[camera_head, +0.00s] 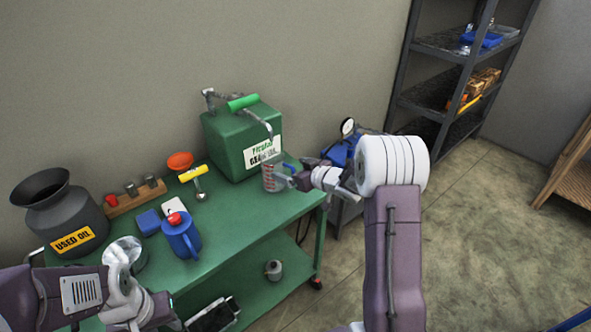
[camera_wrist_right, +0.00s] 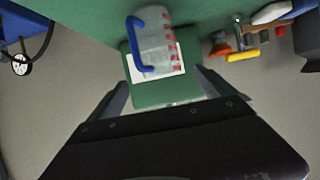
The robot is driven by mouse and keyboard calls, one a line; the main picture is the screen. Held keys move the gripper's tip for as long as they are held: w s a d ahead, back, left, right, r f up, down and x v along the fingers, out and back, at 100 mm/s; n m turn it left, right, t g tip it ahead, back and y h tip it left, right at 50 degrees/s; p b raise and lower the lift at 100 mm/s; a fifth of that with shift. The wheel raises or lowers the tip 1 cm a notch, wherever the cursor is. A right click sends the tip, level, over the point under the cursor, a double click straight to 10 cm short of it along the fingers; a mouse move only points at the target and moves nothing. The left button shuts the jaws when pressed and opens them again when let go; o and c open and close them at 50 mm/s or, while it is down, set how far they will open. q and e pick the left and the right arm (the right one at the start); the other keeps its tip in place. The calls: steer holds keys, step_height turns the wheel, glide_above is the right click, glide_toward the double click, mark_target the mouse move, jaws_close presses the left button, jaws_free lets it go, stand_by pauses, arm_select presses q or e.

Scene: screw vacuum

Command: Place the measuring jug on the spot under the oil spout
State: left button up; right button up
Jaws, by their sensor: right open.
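The measuring jug (camera_head: 270,180) is clear with red marks and a blue handle. It stands on the green table in front of the green oil box (camera_head: 228,140), below the metal spout (camera_head: 266,127). My right gripper (camera_head: 291,178) is open just to the right of the jug. In the right wrist view the jug (camera_wrist_right: 158,45) lies just beyond the open fingertips (camera_wrist_right: 163,82), with its handle to the left. The spot under the jug is hidden. My left gripper (camera_head: 150,308) is low at the left; its fingers are not clear.
A used oil can (camera_head: 70,215), a blue can (camera_head: 181,238), a yellow-handled tool (camera_head: 197,180) and an orange funnel (camera_head: 180,161) stand left of the oil box. A blue device with a gauge (camera_head: 347,127) is behind my right gripper. The table's front strip (camera_head: 240,235) is clear.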

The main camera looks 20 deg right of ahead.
steer(key=shift+v, duration=1.1)
steer(key=s+a+f+m+g+h, duration=0.1)
steer(key=s+a+f+g, duration=0.2)
steer(key=s, duration=0.7)
steer(key=s+a+f+m+g+h, duration=0.15)
steer(key=s+g, duration=0.35)
steer(key=s, duration=0.5)
steer(key=s+a+f+m+g+h, duration=0.2)
steer(key=s+f+g, duration=0.2)
steer(key=s, duration=0.6)
steer(key=r+p, duration=0.3)
steer(key=r, duration=0.1)
steer(key=r+p, duration=0.2)
steer(key=shift+w+d+p, duration=0.2)
steer(key=shift+w+p, duration=0.05)
steer(key=shift+p, duration=0.05)
